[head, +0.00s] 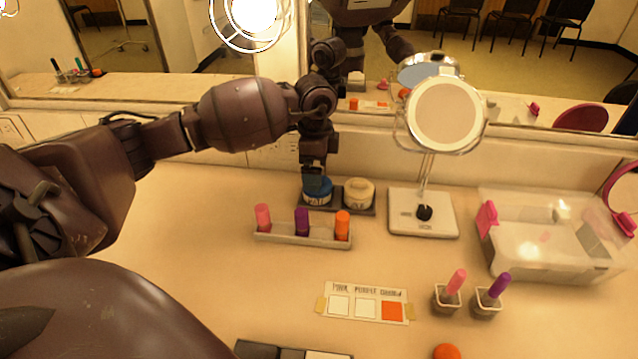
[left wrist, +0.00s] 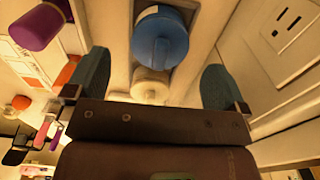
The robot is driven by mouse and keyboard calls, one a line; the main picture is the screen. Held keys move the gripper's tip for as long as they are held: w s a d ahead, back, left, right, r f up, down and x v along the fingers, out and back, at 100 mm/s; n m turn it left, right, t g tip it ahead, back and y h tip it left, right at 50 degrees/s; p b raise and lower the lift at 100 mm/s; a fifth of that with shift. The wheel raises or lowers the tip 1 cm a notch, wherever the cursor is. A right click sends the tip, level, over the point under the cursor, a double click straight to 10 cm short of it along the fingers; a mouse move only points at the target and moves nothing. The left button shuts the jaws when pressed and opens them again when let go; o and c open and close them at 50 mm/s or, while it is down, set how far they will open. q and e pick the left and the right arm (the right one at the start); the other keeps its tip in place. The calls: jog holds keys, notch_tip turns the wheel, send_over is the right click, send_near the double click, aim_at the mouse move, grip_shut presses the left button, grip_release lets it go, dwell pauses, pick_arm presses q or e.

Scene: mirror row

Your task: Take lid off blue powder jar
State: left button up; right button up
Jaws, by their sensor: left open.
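The blue powder jar (head: 318,189) stands upright on a dark tray behind the lipstick holder. Its blue lid appears on it. My left gripper (head: 316,175) comes down from above, right over the jar, and its fingers hide part of the top. In the left wrist view, the blue jar (left wrist: 160,38) shows in the gap between the two spread teal fingers of the open left gripper (left wrist: 156,62). I cannot tell whether either finger touches it. My right gripper is not in view.
A cream jar (head: 358,193) stands close to the right. A holder (head: 300,238) with pink, purple and orange lipsticks lies in front. A round mirror (head: 445,114) on a white base and a clear bin (head: 540,245) stand further right. The wall mirror is behind.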

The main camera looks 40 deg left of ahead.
aim_at(326, 183)
pick_arm(q)
notch_tip(326, 183, down, 4)
jog(key=shift+r+b, duration=0.2)
jog(key=shift+b, duration=0.1)
jog(key=shift+r, duration=0.15)
jog(key=c, duration=1)
jog(key=shift+r, duration=0.1)
